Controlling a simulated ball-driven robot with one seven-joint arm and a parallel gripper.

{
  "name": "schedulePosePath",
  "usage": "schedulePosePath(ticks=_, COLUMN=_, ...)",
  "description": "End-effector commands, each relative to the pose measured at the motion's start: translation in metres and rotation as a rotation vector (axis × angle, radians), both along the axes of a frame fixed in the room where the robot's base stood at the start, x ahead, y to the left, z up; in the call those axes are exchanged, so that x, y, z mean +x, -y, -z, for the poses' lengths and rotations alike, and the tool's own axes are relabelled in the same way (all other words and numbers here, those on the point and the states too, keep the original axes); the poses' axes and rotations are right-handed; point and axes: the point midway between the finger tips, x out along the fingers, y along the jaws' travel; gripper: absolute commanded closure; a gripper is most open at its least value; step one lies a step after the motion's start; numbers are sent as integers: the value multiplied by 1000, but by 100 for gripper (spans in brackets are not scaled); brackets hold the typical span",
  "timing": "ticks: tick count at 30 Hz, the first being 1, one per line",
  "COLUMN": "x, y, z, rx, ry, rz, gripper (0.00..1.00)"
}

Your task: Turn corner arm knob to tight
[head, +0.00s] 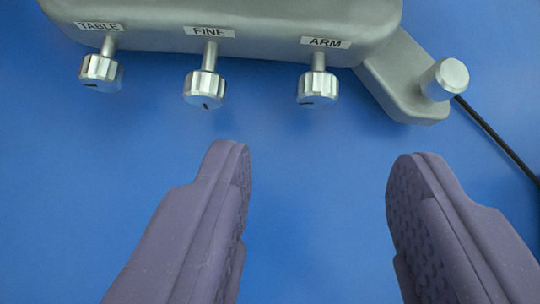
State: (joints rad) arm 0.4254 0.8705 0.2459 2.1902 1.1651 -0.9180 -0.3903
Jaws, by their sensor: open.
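The knob under the ARM label (318,90) is a silver fluted cap on a short stem, jutting from the front of a grey instrument base (235,20). A short dark mark shows low on its end face, roughly level. My gripper (322,152) is open and empty, with its two purple-grey padded fingers wide apart. The ARM knob lies between the lines of the two fingers but beyond their tips, so neither finger appears to touch it. How far the tips are from it in depth I cannot tell.
Similar knobs under TABLE (101,73) and FINE (205,90) stand to the left of the ARM knob. A grey side bracket (392,72) with a smooth silver cylinder (444,80) juts out on the right. A black cable (500,140) runs beyond it. The blue surface (310,240) between the fingers is clear.

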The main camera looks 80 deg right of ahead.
Motion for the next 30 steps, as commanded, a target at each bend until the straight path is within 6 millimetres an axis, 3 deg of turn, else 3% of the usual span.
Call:
schedulePosePath(ticks=12, x=11, y=44, z=48, rx=2, ry=-6, rz=6, gripper=50)
schedulePosePath(ticks=23, x=13, y=52, z=54, rx=1, ry=-4, rz=4, gripper=50)
schedulePosePath(ticks=24, x=13, y=52, z=54, rx=1, ry=-4, rz=4, gripper=52)
schedulePosePath(ticks=26, x=13, y=52, z=54, rx=1, ry=-4, rz=4, gripper=66)
schedulePosePath(ticks=30, x=13, y=52, z=54, rx=1, ry=-4, rz=4, gripper=98)
